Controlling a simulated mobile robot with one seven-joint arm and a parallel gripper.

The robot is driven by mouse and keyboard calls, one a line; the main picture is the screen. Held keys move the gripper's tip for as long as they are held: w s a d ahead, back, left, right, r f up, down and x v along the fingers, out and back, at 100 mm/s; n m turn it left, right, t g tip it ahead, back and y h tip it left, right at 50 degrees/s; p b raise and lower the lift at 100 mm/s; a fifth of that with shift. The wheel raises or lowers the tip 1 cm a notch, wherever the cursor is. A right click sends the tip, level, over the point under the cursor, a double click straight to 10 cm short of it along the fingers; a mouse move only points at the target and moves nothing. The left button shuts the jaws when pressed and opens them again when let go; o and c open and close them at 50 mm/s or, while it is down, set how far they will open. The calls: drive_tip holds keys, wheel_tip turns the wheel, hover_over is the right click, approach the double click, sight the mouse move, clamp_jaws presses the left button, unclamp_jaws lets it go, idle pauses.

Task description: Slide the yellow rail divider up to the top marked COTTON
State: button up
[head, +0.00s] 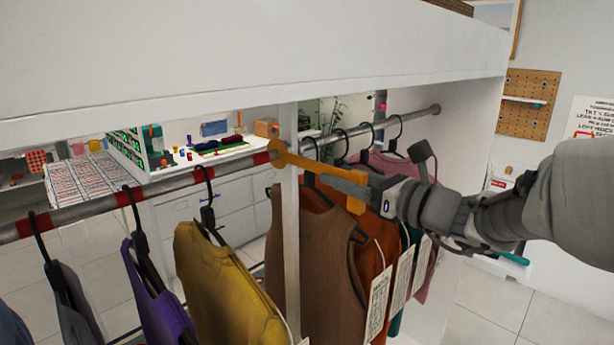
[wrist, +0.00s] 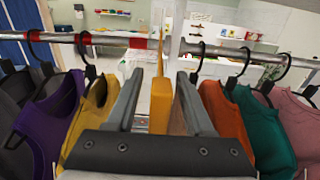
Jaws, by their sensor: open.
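The yellow rail divider (head: 277,152) sits on the rail beside a red band, at the white upright, with its handle reaching toward me. My gripper (head: 348,184) is open around the handle. In the wrist view the divider's handle (wrist: 161,100) stands between the two separated fingers (wrist: 160,85); I cannot tell whether they touch it. Tops right of the divider are brown (head: 318,250), orange (head: 368,265), teal and pink (head: 388,165). White tags (head: 379,300) hang there, but their print is too small to read, so I cannot tell which says COTTON.
The metal rail (head: 165,185) has several red bands on its left part. Left of the divider hang mustard (head: 225,280), purple (head: 150,295) and grey tops. The white upright (head: 291,230) stands close by the divider. A white wardrobe top panel (head: 250,55) lies above.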

clamp_jaws()
idle(1.3)
